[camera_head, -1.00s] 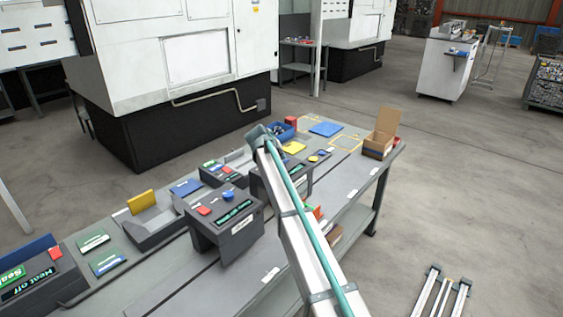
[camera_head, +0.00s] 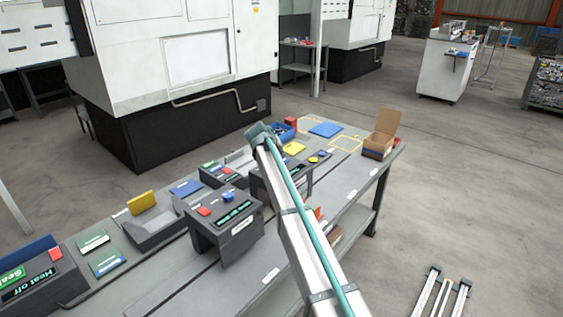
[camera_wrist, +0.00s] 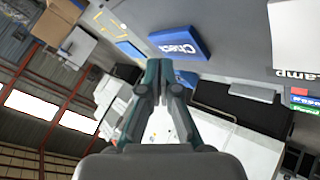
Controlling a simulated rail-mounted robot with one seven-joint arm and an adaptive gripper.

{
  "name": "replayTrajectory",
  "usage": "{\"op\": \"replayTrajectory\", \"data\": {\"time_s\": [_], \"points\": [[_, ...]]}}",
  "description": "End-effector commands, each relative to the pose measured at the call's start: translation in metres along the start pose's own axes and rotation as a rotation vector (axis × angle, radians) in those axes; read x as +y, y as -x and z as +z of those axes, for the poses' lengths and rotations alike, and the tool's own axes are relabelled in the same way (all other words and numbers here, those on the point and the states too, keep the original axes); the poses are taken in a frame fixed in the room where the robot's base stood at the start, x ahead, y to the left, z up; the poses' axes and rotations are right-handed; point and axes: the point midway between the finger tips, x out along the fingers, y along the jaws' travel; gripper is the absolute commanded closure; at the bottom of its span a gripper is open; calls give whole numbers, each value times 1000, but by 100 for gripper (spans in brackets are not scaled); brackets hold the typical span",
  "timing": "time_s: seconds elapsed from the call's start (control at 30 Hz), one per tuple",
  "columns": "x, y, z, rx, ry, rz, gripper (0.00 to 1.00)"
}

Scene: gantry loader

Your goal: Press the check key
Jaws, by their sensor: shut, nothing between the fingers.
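The check key is a blue block with white "Check" lettering (camera_wrist: 180,42), upside down in the wrist view at upper centre. My gripper (camera_wrist: 161,65) is shut and empty, its teal fingertips together just below the key in that picture. A narrow gap seems to show between the fingertips and the key; contact cannot be told. In the head view my arm covers the gripper, and I cannot tell for sure which blue piece there is the check key.
A grey workbench (camera_head: 352,187) carries several dark consoles, one with red and blue buttons (camera_head: 226,222). An open cardboard box (camera_head: 379,144) stands at its far right end. A white machine (camera_head: 185,75) stands behind. The floor at right is mostly clear.

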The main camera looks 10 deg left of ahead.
Motion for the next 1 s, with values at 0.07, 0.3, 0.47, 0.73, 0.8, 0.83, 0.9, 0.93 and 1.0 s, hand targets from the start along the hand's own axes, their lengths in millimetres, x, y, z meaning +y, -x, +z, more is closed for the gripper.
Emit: {"op": "replayTrajectory", "data": {"time_s": [0.07, 0.3, 0.47, 0.73, 0.8, 0.83, 0.9, 0.93, 1.0], "points": [[0, 0, 0, 0, 0, 0, 100], [0, 1, -1, 0, 0, 0, 100], [5, 7, -6, 1, 0, 0, 100], [17, 24, -18, 0, 0, 0, 100], [20, 28, -21, 0, 0, 0, 100], [22, 30, -22, 0, 0, 0, 100], [24, 33, -24, 0, 0, 0, 100], [25, 34, -25, 0, 0, 0, 100], [26, 35, -26, 0, 0, 0, 100]]}}
